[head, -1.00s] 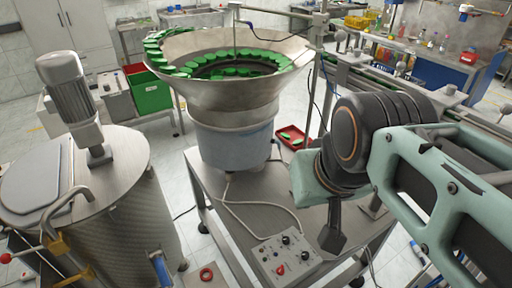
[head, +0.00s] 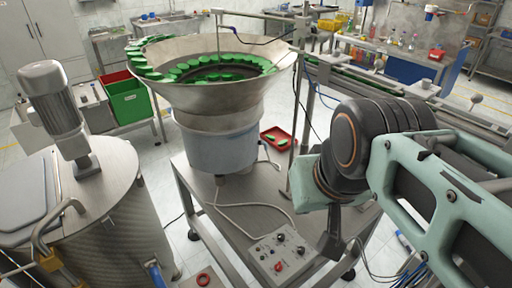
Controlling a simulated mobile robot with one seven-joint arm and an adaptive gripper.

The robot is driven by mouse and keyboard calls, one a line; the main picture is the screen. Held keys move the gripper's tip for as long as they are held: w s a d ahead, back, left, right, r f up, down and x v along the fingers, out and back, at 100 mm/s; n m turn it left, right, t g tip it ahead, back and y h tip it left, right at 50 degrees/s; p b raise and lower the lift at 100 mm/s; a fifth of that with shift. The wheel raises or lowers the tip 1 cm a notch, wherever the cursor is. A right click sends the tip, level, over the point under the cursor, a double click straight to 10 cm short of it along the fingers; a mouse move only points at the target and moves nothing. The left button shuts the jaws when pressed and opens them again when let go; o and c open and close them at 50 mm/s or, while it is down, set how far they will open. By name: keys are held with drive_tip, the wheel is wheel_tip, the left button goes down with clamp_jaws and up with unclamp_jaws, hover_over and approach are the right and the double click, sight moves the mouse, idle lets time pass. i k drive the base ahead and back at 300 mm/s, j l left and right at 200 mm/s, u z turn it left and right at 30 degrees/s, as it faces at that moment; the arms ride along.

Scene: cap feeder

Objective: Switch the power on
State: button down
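The control box (head: 279,254) is a grey panel lying on the front of the metal table, below the feeder bowl. My gripper (head: 330,248) hangs from my arm just right of the box, pointing down. It is seen edge-on and dark, so whether its fingers are open or shut cannot be made out. No contact with the switch shows.
The cap feeder bowl (head: 215,95) holds many green caps and stands on the metal table (head: 200,180). A steel tank (head: 110,225) with a motor stands at left. A red ring (head: 203,280) lies low in front.

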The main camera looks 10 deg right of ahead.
sight(278, 267)
drive_tip(key=k, duration=0.3)
drive_tip(key=i+j+z, duration=0.15)
drive_tip(key=j+z, duration=0.15)
drive_tip(key=i+j+z, duration=0.15)
drive_tip(key=j+z, duration=0.2)
drive_tip(key=k+j+z, duration=0.1)
drive_tip(key=z, duration=0.3)
drive_tip(key=k+j+z, duration=0.1)
drive_tip(key=z, duration=0.25)
drive_tip(key=i+j, duration=0.1)
drive_tip(key=i+u, duration=0.05)
